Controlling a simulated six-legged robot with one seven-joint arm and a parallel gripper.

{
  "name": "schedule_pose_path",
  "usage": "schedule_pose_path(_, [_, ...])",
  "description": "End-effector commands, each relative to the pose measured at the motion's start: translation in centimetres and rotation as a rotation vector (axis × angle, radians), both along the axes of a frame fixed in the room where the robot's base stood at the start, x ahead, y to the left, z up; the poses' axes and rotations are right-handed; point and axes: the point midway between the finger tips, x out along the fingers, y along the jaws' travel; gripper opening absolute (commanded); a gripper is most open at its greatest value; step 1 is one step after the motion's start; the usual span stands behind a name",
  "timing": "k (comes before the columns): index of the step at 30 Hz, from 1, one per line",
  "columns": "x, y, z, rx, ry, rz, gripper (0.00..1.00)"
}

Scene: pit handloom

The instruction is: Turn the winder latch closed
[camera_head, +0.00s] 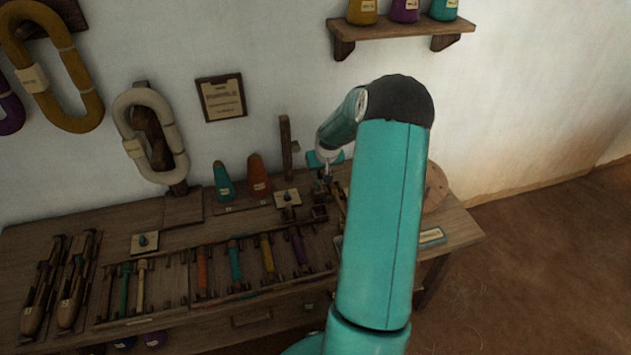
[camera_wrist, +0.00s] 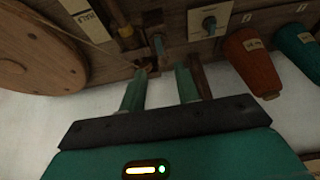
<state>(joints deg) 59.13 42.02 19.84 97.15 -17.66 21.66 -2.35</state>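My gripper (camera_wrist: 161,76) is open, with two green fingers apart and nothing seen between them. In the head view my gripper (camera_head: 325,174) is over the back right of the bench, partly behind my arm. Just beyond the fingertips is a small wooden block assembly with a greenish upright piece (camera_wrist: 158,46), possibly the winder latch; I cannot tell its position. The fingers appear apart from it. A round wooden disc (camera_wrist: 35,48), possibly part of the winder, is left in the wrist view; its edge (camera_head: 437,188) shows right of my arm in the head view.
A pale plate with a dark knob (camera_wrist: 209,21) is beside the block. An orange cone (camera_wrist: 249,62) and a teal cone (camera_wrist: 299,50) stand nearby. A wooden post (camera_head: 286,148) rises close to my gripper. Racks of bobbins (camera_head: 235,265) fill the bench front.

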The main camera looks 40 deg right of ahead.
Motion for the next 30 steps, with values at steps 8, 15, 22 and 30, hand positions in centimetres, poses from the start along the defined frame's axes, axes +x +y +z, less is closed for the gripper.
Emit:
schedule_pose_path(8, [2.0, -0.8, -5.3, 0.002, 0.001, 0.002, 0.32])
schedule_pose_path(15, [3.1, -1.1, -7.8, 0.0, 0.001, 0.003, 0.32])
schedule_pose_path(22, [3.3, -1.2, -8.1, -0.001, 0.001, 0.003, 0.32])
schedule_pose_path(30, [3.3, -1.2, -8.1, -0.001, 0.001, 0.003, 0.0])
